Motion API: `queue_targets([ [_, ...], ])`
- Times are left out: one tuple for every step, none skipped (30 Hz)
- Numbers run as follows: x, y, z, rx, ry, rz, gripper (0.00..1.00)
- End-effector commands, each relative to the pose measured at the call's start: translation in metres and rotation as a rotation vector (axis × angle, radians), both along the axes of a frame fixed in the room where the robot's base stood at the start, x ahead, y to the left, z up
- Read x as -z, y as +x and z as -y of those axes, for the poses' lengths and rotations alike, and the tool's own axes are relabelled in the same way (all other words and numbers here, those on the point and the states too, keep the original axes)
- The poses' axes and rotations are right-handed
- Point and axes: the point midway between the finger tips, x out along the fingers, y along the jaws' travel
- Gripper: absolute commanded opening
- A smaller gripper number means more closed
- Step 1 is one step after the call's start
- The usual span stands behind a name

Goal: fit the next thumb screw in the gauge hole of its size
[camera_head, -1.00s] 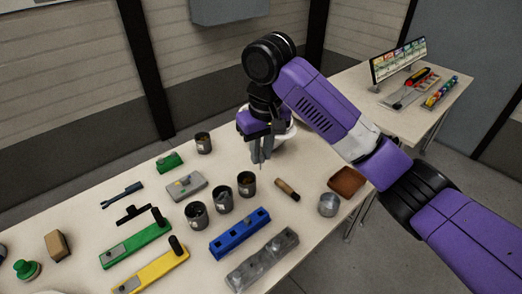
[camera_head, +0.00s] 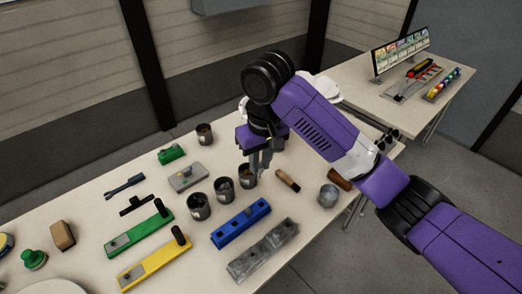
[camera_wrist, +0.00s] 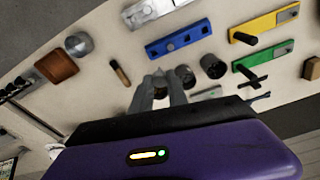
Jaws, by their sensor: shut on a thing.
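My gripper (camera_head: 261,172) points down just beside the rightmost dark cup (camera_head: 246,181) of the front row, at the height of its rim or above. In the wrist view its fingers (camera_wrist: 165,80) are close together over the cups. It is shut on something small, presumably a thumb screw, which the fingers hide. A blue bar (camera_head: 241,223) with dark holes lies in front of the cups; it also shows in the wrist view (camera_wrist: 178,39). A grey bar (camera_head: 262,250) lies in front of it. I cannot tell which piece is the gauge.
Two more dark cups (camera_head: 199,207) (camera_head: 224,191) stand left of the gripper, another (camera_head: 204,135) behind. Green (camera_head: 138,230) and yellow (camera_head: 153,264) bars with black posts lie front left. A wooden-handled piece (camera_head: 288,180), metal can (camera_head: 328,195) and brown tray (camera_head: 340,177) lie right.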

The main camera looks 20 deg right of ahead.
Motion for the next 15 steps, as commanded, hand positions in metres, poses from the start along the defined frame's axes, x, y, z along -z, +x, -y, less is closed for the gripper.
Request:
queue_targets([
  [0.003,-0.003,-0.002,0.000,0.002,-0.001,0.00],
  [0.005,-0.005,-0.003,0.000,0.003,-0.001,0.00],
  [0.008,-0.007,-0.004,0.000,0.002,-0.001,0.00],
  [0.010,-0.009,-0.005,0.000,0.001,-0.001,0.00],
  [0.012,-0.010,-0.006,0.000,0.001,-0.001,0.00],
  [0.015,-0.012,-0.007,0.000,0.001,-0.002,0.00],
  [0.017,-0.014,-0.008,0.000,0.002,-0.002,0.00],
  [0.019,-0.016,-0.009,0.000,0.002,-0.001,0.00],
  [0.021,-0.018,-0.010,0.000,0.002,-0.001,0.00],
  [0.023,-0.019,-0.011,0.000,0.002,-0.001,0.00],
  [0.025,-0.021,-0.012,0.000,0.002,-0.001,0.00],
  [0.028,-0.023,-0.013,0.000,0.002,-0.001,0.00],
  [0.030,-0.024,-0.014,0.000,0.002,-0.001,0.00],
  [0.032,-0.026,-0.015,0.000,0.002,-0.001,0.00],
  [0.035,-0.028,-0.017,0.000,0.002,-0.001,0.00],
])
